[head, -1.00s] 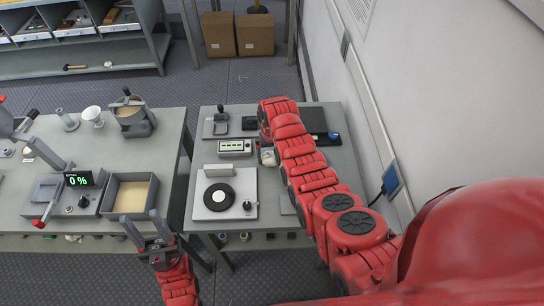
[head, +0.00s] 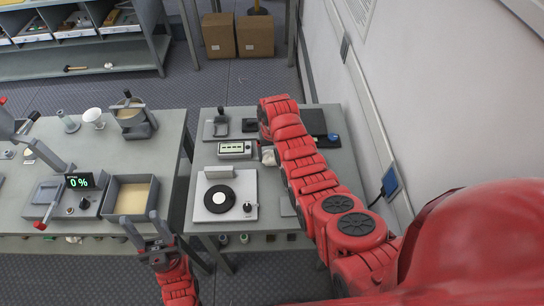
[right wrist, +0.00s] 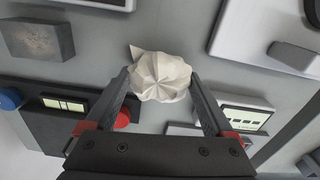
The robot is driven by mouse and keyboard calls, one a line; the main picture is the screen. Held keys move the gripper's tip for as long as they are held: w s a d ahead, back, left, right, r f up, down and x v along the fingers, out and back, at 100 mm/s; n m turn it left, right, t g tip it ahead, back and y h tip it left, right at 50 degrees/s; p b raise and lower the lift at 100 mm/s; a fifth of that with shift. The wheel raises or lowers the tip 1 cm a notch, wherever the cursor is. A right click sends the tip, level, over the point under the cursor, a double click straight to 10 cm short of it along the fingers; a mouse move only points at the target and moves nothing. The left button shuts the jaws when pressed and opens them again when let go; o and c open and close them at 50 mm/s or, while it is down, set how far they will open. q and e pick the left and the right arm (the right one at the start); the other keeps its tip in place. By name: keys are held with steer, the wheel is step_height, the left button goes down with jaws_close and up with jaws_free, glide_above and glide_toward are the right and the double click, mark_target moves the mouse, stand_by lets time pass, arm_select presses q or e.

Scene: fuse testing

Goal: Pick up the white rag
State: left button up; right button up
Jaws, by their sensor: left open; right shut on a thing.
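The white rag (right wrist: 160,76) is a crumpled, pleated bundle held between the fingertips of my right gripper (right wrist: 163,85) in the right wrist view. The gripper is shut on it, with one finger on each side. In the head view only a small pale part of the rag (head: 268,155) shows beside my right arm, which hides the right gripper. I cannot tell exactly how high the rag is above the table. My left gripper (head: 147,230) is open and empty, in front of the left table's near right corner.
The right table (head: 272,212) holds a white device with a black disc (head: 220,198), a small meter (head: 235,149) and a black case (head: 312,120). A tray (head: 130,197) and a 0 % display (head: 79,181) stand on the left table. A wall bounds the right side.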

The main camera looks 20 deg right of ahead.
step_height(320, 180, up, 2)
steer(key=shift+r+p, duration=0.25)
steer(key=shift+p, duration=0.1)
steer(key=s+p, duration=0.2)
steer(key=s, duration=0.1)
steer(key=shift+a+r+p, duration=0.15)
steer(key=shift+a+p, duration=0.25)
steer(key=s+a+p, duration=0.1)
steer(key=s, duration=0.2)
steer(key=s+p, duration=0.1)
steer(key=s, duration=0.2)
steer(key=s+a+p, duration=0.1)
steer(key=s, duration=0.3)
steer(key=shift+a+r, duration=0.2)
steer(key=shift+a, duration=0.1)
steer(key=shift+s+a, duration=0.25)
steer(key=shift+s, duration=0.4)
steer(key=shift+s+a, duration=0.1)
steer(key=shift+s, duration=0.35)
steer(key=shift+s+r, duration=0.1)
steer(key=shift+s, duration=0.1)
